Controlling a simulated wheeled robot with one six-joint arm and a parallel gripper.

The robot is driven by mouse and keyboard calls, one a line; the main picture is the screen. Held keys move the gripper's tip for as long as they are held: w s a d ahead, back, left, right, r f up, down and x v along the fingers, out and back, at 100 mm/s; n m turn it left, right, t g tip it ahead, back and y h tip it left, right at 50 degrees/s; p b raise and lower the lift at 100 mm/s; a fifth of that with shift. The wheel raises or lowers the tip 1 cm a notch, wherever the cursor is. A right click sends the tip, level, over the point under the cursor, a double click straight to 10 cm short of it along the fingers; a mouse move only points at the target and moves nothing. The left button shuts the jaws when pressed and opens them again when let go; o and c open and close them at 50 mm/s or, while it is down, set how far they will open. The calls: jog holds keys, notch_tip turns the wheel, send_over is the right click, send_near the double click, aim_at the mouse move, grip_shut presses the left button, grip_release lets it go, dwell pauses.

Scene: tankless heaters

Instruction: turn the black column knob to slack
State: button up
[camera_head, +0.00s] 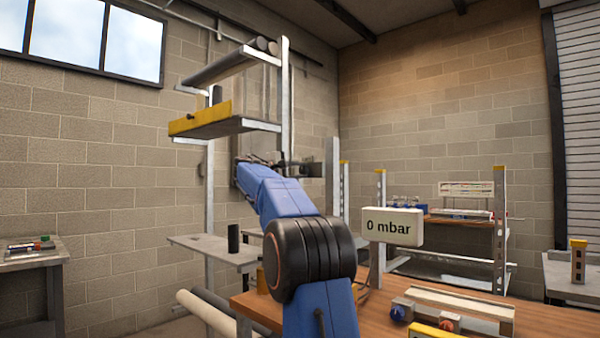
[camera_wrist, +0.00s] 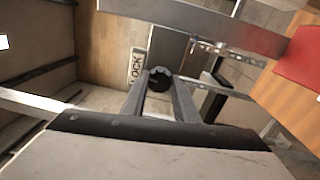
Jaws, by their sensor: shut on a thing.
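The black column knob (camera_wrist: 159,79) shows in the wrist view, between the tips of my gripper (camera_wrist: 158,88). The fingers are shut on it from both sides. A white label reading "LOCK" (camera_wrist: 137,68) is beside the knob, to its left in the wrist view. In the head view my blue arm reaches up to a metal column (camera_head: 333,185), and my gripper (camera_head: 297,166) is small there. The knob cannot be made out in the head view. Which way the knob is set cannot be told.
A wooden bench (camera_head: 540,322) with a "0 mbar" display (camera_head: 393,226) stands at the right. A tall rack (camera_head: 285,105) with a yellow-edged shelf (camera_head: 200,118) rises behind my arm. A grey side table (camera_head: 30,262) is at the far left.

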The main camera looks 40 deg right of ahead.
jog(key=o, duration=1.1)
jog(key=shift+w, duration=0.1)
jog(key=shift+c, duration=0.2)
jog(key=s+a, duration=0.1)
jog(key=a, duration=1.6)
jog(key=shift+s+a+f, duration=0.2)
jog(key=shift+s+f, duration=0.1)
jog(key=shift+f, duration=0.1)
jog(key=s+a+f+t+y, duration=0.1)
jog(key=s+a+f+y, duration=0.5)
jog(key=f, duration=1.1)
jog(key=s+a+f+m+t+y, duration=0.1)
jog(key=s+a+f+y, duration=0.5)
jog(key=s+a+f, duration=0.8)
jog(key=s+a+f+m+t+y, duration=0.1)
jog(key=s+a+f+y, duration=0.5)
jog(key=s+a+f, duration=0.5)
jog(key=s+f, duration=0.8)
jog(key=f, duration=0.3)
jog(key=shift+s, duration=0.35)
